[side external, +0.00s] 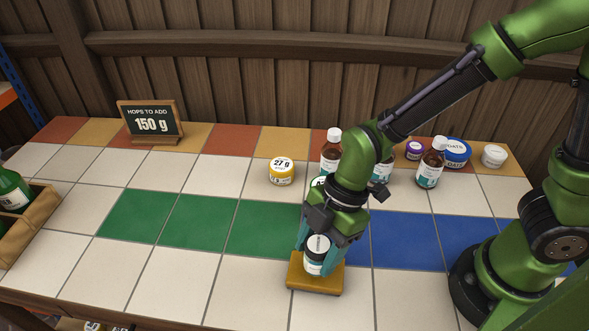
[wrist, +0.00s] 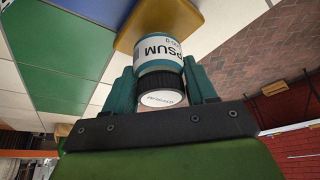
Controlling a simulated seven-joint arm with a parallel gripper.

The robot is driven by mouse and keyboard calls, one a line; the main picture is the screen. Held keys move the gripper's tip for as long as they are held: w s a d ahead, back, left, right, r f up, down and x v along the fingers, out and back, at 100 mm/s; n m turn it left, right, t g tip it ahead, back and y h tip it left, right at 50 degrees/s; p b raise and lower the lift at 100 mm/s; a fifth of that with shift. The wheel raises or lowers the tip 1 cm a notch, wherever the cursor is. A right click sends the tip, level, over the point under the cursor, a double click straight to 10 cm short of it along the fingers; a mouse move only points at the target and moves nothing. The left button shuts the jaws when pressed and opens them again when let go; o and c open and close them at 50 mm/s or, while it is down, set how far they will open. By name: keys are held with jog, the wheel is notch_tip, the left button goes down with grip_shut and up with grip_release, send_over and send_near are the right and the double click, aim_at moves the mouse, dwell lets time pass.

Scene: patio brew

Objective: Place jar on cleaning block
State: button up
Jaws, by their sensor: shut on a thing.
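The jar (side external: 315,262) is small, with a black lid, a white top and a white and teal label. In the wrist view the jar (wrist: 158,55) shows the letters "PSUM". My gripper (side external: 318,255) is shut on the jar, with one teal finger on each side. The cleaning block (side external: 316,284) is a flat yellow-orange block near the front edge of the table. The jar is upright directly over the block, and its base looks at or very close to the block's top; I cannot tell whether they touch. The block also shows in the wrist view (wrist: 128,38).
A yellow jar marked 27 g (side external: 281,172) stands behind. Brown bottles (side external: 430,165) and small tubs (side external: 494,156) stand at the back right. A sign reading 150 g (side external: 151,123) is at the back left, and a crate with green bottles (side external: 38,218) at the left edge. The green tiles (side external: 198,220) are clear.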

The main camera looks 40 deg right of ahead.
jog(key=shift+f, duration=0.7)
jog(key=shift+f, duration=0.2)
jog(key=o, duration=1.1)
jog(key=shift+r, duration=0.15)
